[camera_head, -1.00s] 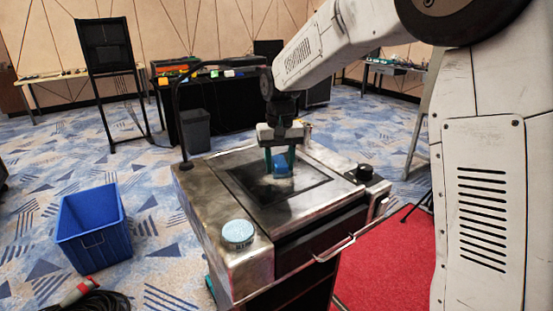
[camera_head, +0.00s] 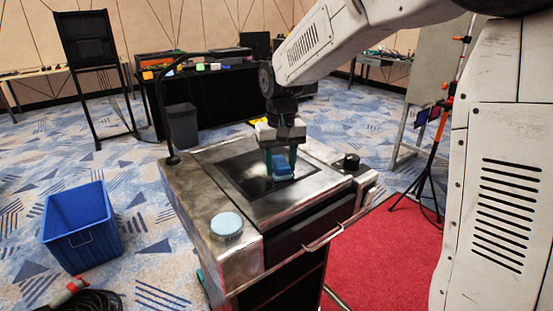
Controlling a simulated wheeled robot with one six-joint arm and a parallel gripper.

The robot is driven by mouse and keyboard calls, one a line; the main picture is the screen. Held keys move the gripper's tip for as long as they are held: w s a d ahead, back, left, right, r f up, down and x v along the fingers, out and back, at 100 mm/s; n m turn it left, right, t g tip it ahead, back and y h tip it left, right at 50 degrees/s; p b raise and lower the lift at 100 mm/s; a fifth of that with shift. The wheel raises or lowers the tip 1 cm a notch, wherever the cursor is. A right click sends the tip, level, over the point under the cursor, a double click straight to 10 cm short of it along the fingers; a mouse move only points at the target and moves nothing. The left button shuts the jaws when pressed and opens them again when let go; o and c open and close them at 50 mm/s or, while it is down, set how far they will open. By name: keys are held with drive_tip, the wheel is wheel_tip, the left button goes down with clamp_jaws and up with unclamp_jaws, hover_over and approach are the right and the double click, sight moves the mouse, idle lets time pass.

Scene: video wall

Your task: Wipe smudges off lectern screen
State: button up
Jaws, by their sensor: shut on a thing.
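The lectern (camera_head: 200,178) stands before me with a dark screen (camera_head: 250,186) set into its worn metal top. My gripper (camera_head: 281,167) points down over the right part of the screen. Its green fingers are shut on a blue block (camera_head: 283,165), which looks like a sponge or wiping pad. The block's underside is at or just above the screen; I cannot tell if it touches. Smudges on the screen are not clear at this size, and the gripper and block hide part of it.
A round light-blue lid or puck (camera_head: 226,224) sits on the lectern's front left corner. A black knob (camera_head: 351,162) is at its right, and a thin gooseneck (camera_head: 163,110) rises at left. A blue bin (camera_head: 80,225) stands on the carpet. A tripod (camera_head: 428,170) is at right.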

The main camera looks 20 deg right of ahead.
sight(270, 182)
drive_tip(key=shift+s+d, duration=0.2)
drive_tip(key=shift+s, duration=0.55)
drive_tip(key=shift+s+a, duration=0.15)
drive_tip(key=shift+a, duration=0.4)
drive_tip(key=shift+s+a, duration=0.15)
drive_tip(key=shift+a, duration=0.35)
drive_tip(key=shift+w+a, duration=0.55)
drive_tip(key=shift+w, duration=1.15)
drive_tip(key=shift+w+a, duration=0.5)
drive_tip(key=shift+w, duration=1.15)
drive_tip(key=shift+w+a, duration=0.55)
drive_tip(key=shift+w, duration=1.15)
drive_tip(key=shift+s+a+r, duration=0.1)
drive_tip(key=shift+s+a, duration=0.1)
drive_tip(key=shift+a, duration=0.35)
drive_tip(key=shift+s+a, duration=0.15)
drive_tip(key=shift+a, duration=0.4)
drive_tip(key=shift+s+d, duration=0.3)
drive_tip(key=shift+s, duration=0.55)
drive_tip(key=shift+s+d, duration=0.25)
drive_tip(key=shift+s, duration=0.6)
drive_tip(key=shift+s+d, duration=0.3)
drive_tip(key=shift+s, duration=0.6)
drive_tip(key=shift+s+d, duration=0.3)
drive_tip(key=shift+s, duration=0.6)
